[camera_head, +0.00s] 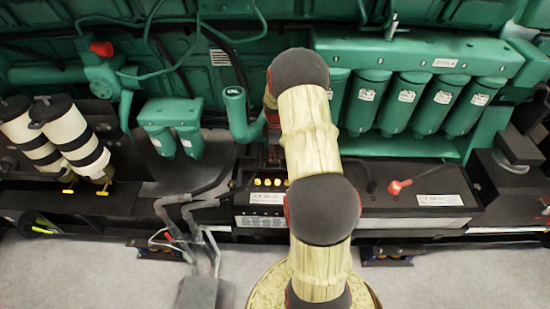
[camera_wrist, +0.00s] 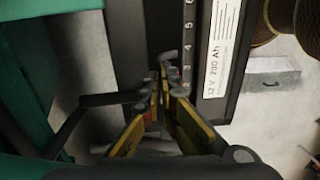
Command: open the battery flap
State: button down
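A black battery box (camera_head: 350,210) with white labels lies along the front of the green machine in the head view. Yellow caps (camera_head: 265,182) show at its left end and a red terminal boot (camera_head: 400,186) at its right. I cannot clearly make out the flap's edges. In the wrist view the battery (camera_wrist: 213,105) stands on its side, with a "12 V 200 Ah" label and a numbered strip (camera_wrist: 187,55). My gripper (camera_wrist: 166,88) has its yellow fingers reaching beside that strip, tips close together. A small grey piece lies just beyond them. Contact cannot be told. In the head view my arm hides the gripper.
Green canister filters (camera_head: 405,103) stand behind the battery at right. Grey pipes (camera_head: 205,235) and a grey box (camera_head: 203,293) stand left of my arm. Black-and-white cylinders (camera_head: 72,138) are at far left. The pale floor (camera_head: 450,285) in front is mostly clear.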

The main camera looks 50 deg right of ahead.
jog(key=shift+s+a+f, duration=0.2)
jog(key=shift+s+f, duration=0.05)
jog(key=shift+f, duration=0.25)
jog(key=shift+s+a+f, duration=0.2)
jog(key=shift+f, duration=0.25)
jog(key=c, duration=2.3)
grip_release()
jog(key=shift+o, duration=1.1)
jog(key=shift+w+d+f, duration=0.15)
jog(key=shift+w+f, duration=0.05)
jog(key=shift+o, duration=0.6)
jog(key=shift+w+d+r, duration=0.15)
jog(key=shift+r, duration=0.2)
notch_tip(320, 180, up, 12)
jog(key=shift+w+d, duration=0.3)
jog(key=shift+d, duration=0.05)
jog(key=shift+f, duration=0.1)
